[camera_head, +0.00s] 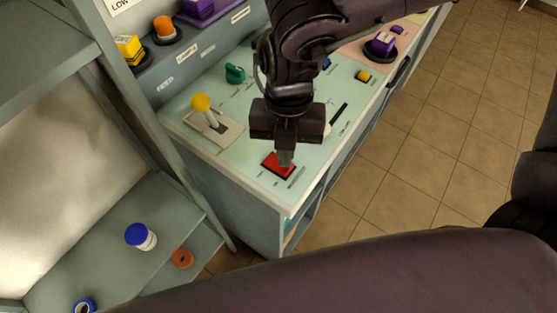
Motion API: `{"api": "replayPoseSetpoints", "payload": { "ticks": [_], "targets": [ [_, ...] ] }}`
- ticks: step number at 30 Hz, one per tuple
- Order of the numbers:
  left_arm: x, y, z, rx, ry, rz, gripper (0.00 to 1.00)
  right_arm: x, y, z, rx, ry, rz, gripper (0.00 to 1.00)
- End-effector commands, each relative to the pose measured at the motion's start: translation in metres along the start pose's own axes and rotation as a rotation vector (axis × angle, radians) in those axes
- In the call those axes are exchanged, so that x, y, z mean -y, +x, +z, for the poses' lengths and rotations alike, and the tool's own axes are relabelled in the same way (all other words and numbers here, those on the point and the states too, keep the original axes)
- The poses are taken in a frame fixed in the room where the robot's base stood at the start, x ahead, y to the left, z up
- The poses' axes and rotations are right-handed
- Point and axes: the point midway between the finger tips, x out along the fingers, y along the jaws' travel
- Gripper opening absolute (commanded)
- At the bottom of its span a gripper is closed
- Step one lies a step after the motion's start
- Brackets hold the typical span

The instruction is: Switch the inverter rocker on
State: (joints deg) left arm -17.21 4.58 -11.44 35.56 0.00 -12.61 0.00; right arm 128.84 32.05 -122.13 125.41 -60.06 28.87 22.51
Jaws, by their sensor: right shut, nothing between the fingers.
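The red rocker (272,166) sits in a dark frame near the front corner of the pale green panel top (240,150). My right gripper (286,161) is shut and empty, pointing down at the rocker's right part. Its fingertips overlap the rocker in this view and hide part of it; I cannot tell whether they touch it. Which end of the rocker is pressed is too small to tell. My left gripper is not in view.
A yellow-knobbed lever (201,104) and a green rotary knob (235,74) stand left of my arm. A purple block (382,42) and a yellow button (364,76) lie farther back. A shelf at left holds a blue-capped jar (140,236). Tiled floor is clear at right.

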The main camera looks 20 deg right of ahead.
Motion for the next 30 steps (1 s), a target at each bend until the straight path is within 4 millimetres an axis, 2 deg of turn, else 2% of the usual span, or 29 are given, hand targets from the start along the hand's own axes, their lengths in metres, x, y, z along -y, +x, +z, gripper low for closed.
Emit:
{"api": "replayPoseSetpoints", "payload": {
  "ticks": [30],
  "targets": [
    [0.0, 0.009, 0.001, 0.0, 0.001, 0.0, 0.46, 0.0, 0.012, 0.002, 0.0, 0.0, 0.001, 0.0]
  ]
}}
